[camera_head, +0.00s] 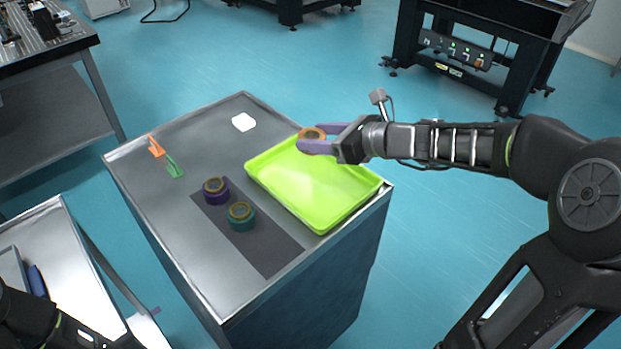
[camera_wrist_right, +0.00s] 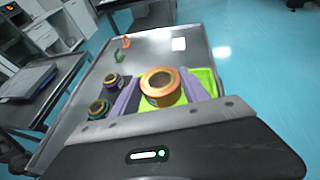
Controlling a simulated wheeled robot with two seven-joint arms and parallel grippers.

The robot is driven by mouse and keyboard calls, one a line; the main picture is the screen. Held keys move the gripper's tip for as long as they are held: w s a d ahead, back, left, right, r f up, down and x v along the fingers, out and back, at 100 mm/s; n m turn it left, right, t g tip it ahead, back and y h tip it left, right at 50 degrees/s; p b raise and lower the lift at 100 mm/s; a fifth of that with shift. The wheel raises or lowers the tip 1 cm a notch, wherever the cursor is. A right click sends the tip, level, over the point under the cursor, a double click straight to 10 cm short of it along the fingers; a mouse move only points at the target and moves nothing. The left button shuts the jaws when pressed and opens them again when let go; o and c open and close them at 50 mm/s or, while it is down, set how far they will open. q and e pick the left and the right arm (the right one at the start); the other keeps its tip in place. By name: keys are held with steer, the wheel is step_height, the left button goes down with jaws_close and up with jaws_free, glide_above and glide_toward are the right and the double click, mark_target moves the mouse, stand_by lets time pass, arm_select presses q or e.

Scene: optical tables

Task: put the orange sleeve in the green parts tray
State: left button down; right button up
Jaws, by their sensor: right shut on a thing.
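The orange sleeve (camera_head: 312,134) is a short ring held between the purple fingers of my right gripper (camera_head: 318,139). It also shows in the right wrist view (camera_wrist_right: 162,86), upright with its round opening facing the camera. My right gripper is shut on it over the far part of the green parts tray (camera_head: 300,185), which looks empty. How high the sleeve is above the tray floor is hard to tell. My left gripper is not visible; only part of my left arm shows at the lower left of the head view.
A purple sleeve (camera_head: 216,191) and a teal sleeve (camera_head: 241,216) stand on a dark mat (camera_head: 268,250) left of the tray. Orange (camera_head: 156,147) and green (camera_head: 174,166) clip-like pieces and a white piece (camera_head: 243,122) lie farther back on the metal tabletop (camera_head: 205,135).

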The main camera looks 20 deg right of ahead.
steer(key=b, duration=0.1)
glide_above(317, 183)
steer(key=shift+f, duration=3.1)
steer(key=shift+f+b, duration=0.6)
steer(key=shift+f, duration=1.3)
steer(key=shift+f, duration=0.1)
steer(key=o, duration=1.6)
steer(key=shift+c, duration=0.2)
steer(key=p+v, duration=0.1)
steer(key=v, duration=1.1)
